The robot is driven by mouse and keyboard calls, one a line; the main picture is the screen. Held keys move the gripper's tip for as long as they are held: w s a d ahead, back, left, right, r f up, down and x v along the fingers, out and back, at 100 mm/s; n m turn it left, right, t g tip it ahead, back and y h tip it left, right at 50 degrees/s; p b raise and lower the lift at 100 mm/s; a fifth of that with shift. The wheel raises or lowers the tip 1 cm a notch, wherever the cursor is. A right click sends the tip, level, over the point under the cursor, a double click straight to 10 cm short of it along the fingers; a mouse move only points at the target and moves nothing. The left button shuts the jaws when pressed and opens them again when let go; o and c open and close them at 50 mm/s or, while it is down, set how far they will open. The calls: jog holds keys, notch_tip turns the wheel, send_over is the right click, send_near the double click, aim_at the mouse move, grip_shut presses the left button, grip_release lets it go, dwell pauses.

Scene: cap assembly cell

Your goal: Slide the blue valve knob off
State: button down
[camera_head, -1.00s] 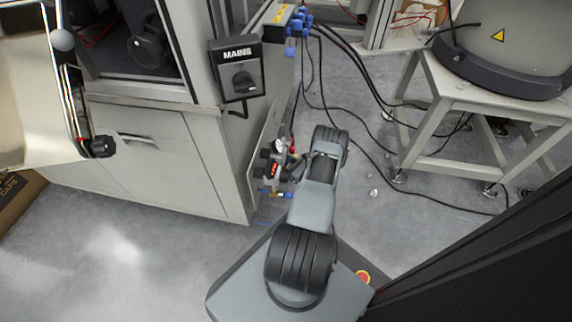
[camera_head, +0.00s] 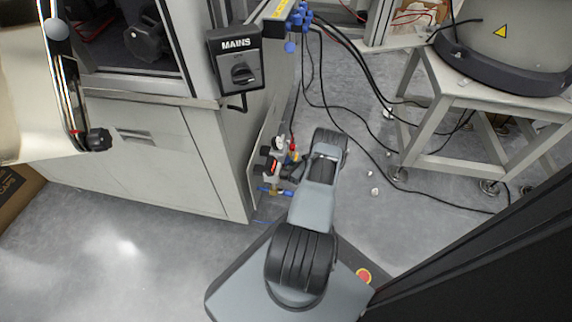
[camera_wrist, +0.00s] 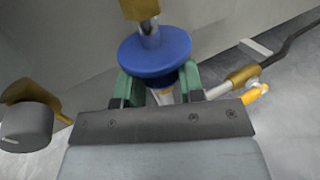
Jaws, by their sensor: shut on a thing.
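The blue valve knob (camera_wrist: 155,52) is a round disc in the upper middle of the wrist view, below a brass fitting (camera_wrist: 139,8) with a metal stem. My gripper (camera_wrist: 158,88) has its green fingers on either side of the knob and is shut on it. In the head view my gripper is at the panel beside the cabinet's right side. The knob cannot be told apart there with certainty, as the arm and gripper partly cover that spot.
A brass fitting with a grey round end (camera_wrist: 28,125) is at left in the wrist view. A brass and yellow fitting (camera_wrist: 243,76) is at right. A MAINS switch box (camera_head: 235,60) hangs on the cabinet. Black cables (camera_head: 350,140) run across the floor; a white stand (camera_head: 440,100) is at right.

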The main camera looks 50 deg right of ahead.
jog(key=shift+f, duration=0.2)
jog(key=c, duration=0.7)
grip_release()
jog(key=shift+c, duration=0.2)
jog(key=s+d+p, duration=0.1)
jog(key=s+p, duration=0.2)
jog(key=s, duration=1)
jog(key=shift+s+d+p, duration=0.25)
jog(key=shift+s+p, duration=0.15)
